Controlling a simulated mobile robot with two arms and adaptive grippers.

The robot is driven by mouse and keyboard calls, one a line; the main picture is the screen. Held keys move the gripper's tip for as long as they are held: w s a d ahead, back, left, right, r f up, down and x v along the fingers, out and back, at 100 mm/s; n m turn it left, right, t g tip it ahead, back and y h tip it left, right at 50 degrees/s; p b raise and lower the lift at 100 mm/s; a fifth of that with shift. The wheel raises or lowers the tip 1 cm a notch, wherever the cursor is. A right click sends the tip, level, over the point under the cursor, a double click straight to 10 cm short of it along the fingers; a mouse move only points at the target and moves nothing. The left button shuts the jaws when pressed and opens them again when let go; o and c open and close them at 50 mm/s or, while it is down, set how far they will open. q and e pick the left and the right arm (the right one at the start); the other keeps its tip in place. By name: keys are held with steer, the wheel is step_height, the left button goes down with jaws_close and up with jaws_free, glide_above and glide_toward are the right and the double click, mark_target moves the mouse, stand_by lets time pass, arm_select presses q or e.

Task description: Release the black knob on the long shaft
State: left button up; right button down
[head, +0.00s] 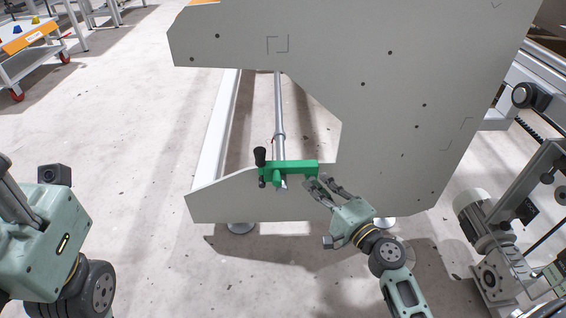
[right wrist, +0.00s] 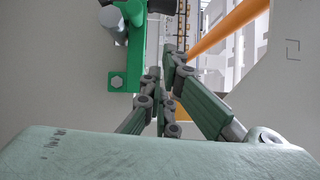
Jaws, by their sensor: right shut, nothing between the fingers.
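The black knob (head: 260,156) stands upright at the left end of a green bracket (head: 300,167) on the edge of a large grey panel. The long shaft (head: 279,105), a silver bar, runs back from the bracket. My right gripper (head: 314,183) is shut and empty at the bracket's right end, away from the knob. In the right wrist view its fingertips (right wrist: 174,58) are close together, right of the green bracket (right wrist: 126,60); I cannot surely make out the knob there. My left gripper (head: 12,190) is cut off at the left edge, so its opening is unclear.
The grey panel (head: 385,120) rises behind and right of my right gripper. A white rail (head: 217,125) runs left of the shaft. A motor unit (head: 490,225) stands at the right. A wheeled cart (head: 30,55) is far left; the floor left of the rail is clear.

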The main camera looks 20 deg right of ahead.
mark_target(280, 168)
steer(key=shift+s+a+x, duration=0.1)
steer(key=shift+a+x, duration=0.35)
steer(key=shift+x, duration=1.7)
steer(key=shift+s+a+x, duration=0.15)
steer(key=shift+a+x, duration=0.3)
steer(key=shift+x, duration=1.65)
steer(key=shift+s+a+x, duration=0.1)
steer(key=shift+a+x, duration=0.35)
steer(key=shift+x, duration=1.7)
steer(key=shift+a+r+p, duration=0.15)
steer(key=shift+r+p, duration=0.1)
steer(key=shift+p, duration=0.45)
steer(key=shift+w+a+n+g+p, duration=0.15)
steer(key=shift+a+n+g+p, duration=0.15)
steer(key=shift+n+p, duration=0.15)
